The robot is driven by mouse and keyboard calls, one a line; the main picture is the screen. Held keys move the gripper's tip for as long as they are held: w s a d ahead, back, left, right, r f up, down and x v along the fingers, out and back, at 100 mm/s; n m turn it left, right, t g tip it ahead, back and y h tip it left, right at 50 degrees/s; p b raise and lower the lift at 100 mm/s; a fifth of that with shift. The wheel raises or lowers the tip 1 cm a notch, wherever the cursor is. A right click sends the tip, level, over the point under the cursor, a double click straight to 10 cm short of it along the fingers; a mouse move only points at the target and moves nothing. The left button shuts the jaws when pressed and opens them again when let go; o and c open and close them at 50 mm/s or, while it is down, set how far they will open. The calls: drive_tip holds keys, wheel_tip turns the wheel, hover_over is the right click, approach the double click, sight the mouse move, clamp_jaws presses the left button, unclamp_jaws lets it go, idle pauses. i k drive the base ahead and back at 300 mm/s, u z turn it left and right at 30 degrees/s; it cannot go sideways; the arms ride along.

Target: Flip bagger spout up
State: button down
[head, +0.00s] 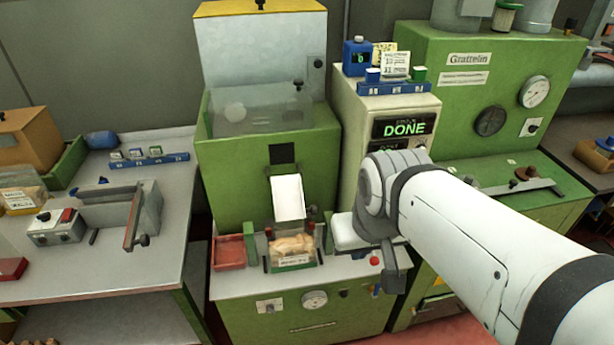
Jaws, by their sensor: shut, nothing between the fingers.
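The bagger (222,165) is a green machine with a clear-sided hopper. Its white spout (288,198) slopes down from the front, below a dark square opening (282,153).
A red tray (229,252) is left of the bag. A beige machine (345,115) showing "DONE" stands right of the bagger, partly behind my arm. A grey side table (168,175) at left holds a sealer-like device (125,212).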

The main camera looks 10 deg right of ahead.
sight(287, 191)
drive_tip(key=i, duration=0.9)
drive_tip(key=u, duration=0.05)
